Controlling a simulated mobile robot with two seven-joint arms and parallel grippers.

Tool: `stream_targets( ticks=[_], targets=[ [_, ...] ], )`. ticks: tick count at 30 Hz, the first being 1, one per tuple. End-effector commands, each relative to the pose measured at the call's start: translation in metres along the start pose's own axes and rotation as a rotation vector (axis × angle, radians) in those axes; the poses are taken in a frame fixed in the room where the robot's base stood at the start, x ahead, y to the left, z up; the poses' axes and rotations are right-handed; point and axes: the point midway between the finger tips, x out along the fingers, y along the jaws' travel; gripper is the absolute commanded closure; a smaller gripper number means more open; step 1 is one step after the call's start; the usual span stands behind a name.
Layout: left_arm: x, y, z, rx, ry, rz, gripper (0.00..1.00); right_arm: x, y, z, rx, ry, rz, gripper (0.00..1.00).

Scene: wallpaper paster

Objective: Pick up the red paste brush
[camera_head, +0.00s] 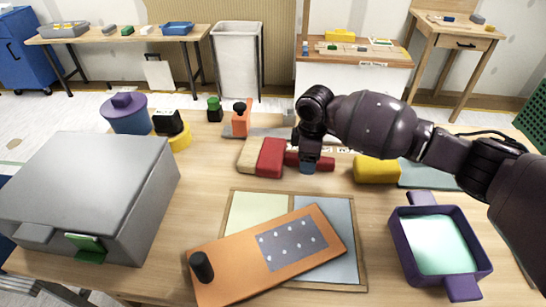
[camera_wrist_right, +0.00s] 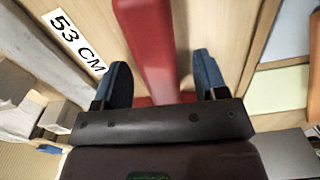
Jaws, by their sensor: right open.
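The red paste brush lies on the wooden table, with a broad red body (camera_head: 270,157), a beige edge on its left and a narrower red handle (camera_head: 324,163) running right. My right gripper (camera_head: 308,168) points down over the handle, and its blue fingertips hide part of it. In the right wrist view the red handle (camera_wrist_right: 150,45) runs between the two spread fingers (camera_wrist_right: 160,82), with a visible gap on each side. The right gripper is open. Whether the fingertips touch the table is unclear. My left gripper is not in view.
A yellow block (camera_head: 376,170) lies right of the handle. A paste board (camera_head: 240,215) with an orange panel (camera_head: 215,262) lies in front, and a purple tray (camera_head: 480,262) at right. A grey box (camera_head: 85,180) stands left. Orange and green-topped containers stand behind the brush.

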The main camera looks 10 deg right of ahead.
Motion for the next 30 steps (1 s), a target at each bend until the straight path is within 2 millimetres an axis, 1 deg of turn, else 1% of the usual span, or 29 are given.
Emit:
stream_targets(
  ticks=[1,8,18,19,26,30],
  targets=[
    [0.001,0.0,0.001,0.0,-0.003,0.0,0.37,0.005,0.0,0.0,0.0,-0.001,-0.002,0.34],
    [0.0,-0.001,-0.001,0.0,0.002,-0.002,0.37,0.003,0.001,0.0,0.0,0.002,0.004,0.34],
    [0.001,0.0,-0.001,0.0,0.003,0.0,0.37,0.003,0.001,0.0,0.0,0.001,0.003,0.86],
    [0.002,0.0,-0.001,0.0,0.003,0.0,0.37,0.003,0.001,0.0,0.0,0.002,0.004,0.88],
    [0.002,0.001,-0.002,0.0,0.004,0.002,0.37,0.002,0.001,0.0,0.0,0.002,0.004,0.88],
    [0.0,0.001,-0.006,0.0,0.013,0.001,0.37,-0.01,0.001,-0.001,-0.001,0.003,0.007,0.88]
  ],
)
